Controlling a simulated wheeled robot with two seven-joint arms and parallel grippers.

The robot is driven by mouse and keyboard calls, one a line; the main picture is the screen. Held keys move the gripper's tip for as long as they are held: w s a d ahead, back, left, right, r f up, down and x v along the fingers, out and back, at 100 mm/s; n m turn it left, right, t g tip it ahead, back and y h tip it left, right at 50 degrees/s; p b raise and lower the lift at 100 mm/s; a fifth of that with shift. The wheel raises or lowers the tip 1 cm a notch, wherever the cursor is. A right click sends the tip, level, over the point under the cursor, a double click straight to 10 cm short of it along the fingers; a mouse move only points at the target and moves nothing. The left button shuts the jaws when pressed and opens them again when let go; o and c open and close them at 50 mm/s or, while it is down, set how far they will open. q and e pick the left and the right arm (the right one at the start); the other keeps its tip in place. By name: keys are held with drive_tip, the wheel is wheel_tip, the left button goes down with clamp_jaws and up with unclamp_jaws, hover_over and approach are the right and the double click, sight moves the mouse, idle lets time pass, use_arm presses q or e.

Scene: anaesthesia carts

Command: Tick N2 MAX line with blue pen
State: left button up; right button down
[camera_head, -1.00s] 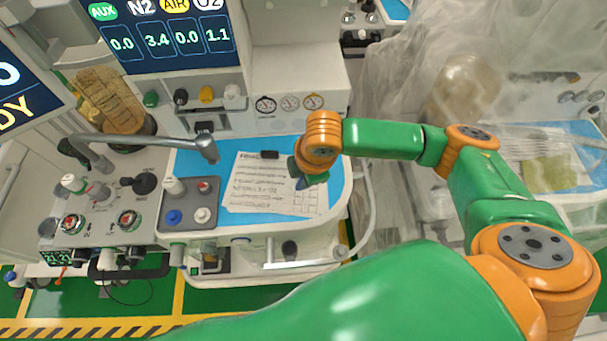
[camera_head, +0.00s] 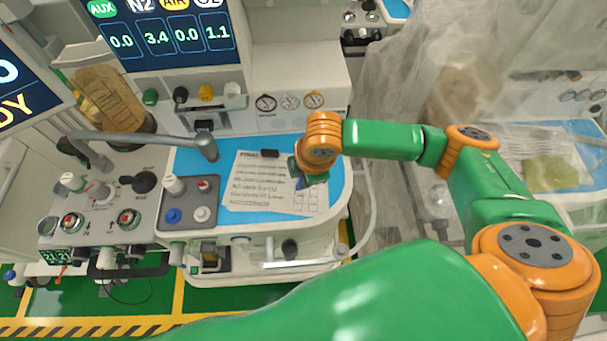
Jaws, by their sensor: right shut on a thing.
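The printed checklist sheet (camera_head: 262,190) lies on the blue work surface of the cart, with several text lines and a column of small boxes at its right. Its print is too small to read line by line. My right gripper (camera_head: 303,181) points down over the right part of the sheet. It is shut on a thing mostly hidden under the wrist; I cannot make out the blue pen. Whether a tip touches the paper cannot be told. The monitor (camera_head: 170,40) above shows N2 with 3.4 below it. My left gripper is not in view.
A dark clip (camera_head: 270,153) sits at the sheet's top edge. A grey control panel (camera_head: 189,215) with knobs stands left of the sheet, and a grey tube (camera_head: 150,140) reaches over the blue surface's left side. Clear plastic sheeting (camera_head: 400,110) hangs at right.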

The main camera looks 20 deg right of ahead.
drive_tip(key=shift+f, duration=0.25)
drive_tip(key=shift+d+r+p, duration=0.1)
drive_tip(key=shift+d+p, duration=0.05)
drive_tip(key=shift+p, duration=0.2)
idle(0.6)
drive_tip(key=shift+s+d+p, duration=0.2)
drive_tip(key=shift+d+p, duration=0.05)
drive_tip(key=shift+p, duration=0.6)
idle(0.7)
wheel_tip(320, 180, up, 2)
drive_tip(key=shift+p, duration=0.85)
drive_tip(key=shift+r, duration=2.4)
